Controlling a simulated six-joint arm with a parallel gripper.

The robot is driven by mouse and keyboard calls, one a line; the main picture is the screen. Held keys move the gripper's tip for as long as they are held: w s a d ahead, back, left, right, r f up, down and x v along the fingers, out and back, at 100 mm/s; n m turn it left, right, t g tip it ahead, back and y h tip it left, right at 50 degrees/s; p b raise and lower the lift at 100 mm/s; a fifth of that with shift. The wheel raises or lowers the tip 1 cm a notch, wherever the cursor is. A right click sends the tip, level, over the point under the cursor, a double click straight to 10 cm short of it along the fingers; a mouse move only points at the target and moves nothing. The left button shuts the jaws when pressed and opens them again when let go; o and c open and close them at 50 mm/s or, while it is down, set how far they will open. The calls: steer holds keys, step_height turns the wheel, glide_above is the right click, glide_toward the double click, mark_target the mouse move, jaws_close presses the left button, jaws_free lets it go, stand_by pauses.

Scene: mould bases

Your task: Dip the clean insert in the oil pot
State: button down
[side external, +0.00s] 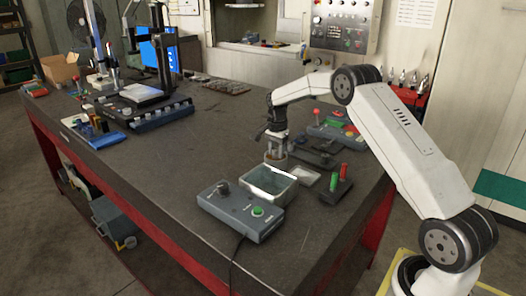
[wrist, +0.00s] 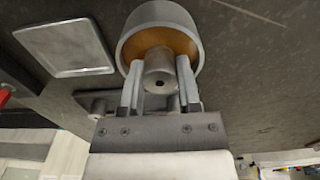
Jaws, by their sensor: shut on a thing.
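My gripper (wrist: 160,64) is shut on a grey cylindrical insert (wrist: 158,76), with one finger on each side of it. The insert's near end, with a small dark hole, faces the wrist camera. The oil pot (wrist: 160,14) is a round grey pot with amber oil inside, and the insert overlaps its opening. The insert's far end is hidden, so I cannot tell whether it touches the oil. In the side view my gripper (side external: 275,146) points down at the pot (side external: 276,161), just behind a pale open bin.
The pale bin (side external: 268,184) stands in front of the pot. A square metal plate (wrist: 65,48) lies beside the pot. A stand with red and green handles (side external: 336,187), a grey button box (side external: 240,210) and dark plates (side external: 314,154) are close by.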

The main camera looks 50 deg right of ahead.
steer(key=shift+f, duration=1.05)
steer(key=shift+f, duration=0.1)
stand_by(0.8)
steer(key=shift+r, duration=3.55)
steer(key=shift+s, duration=0.15)
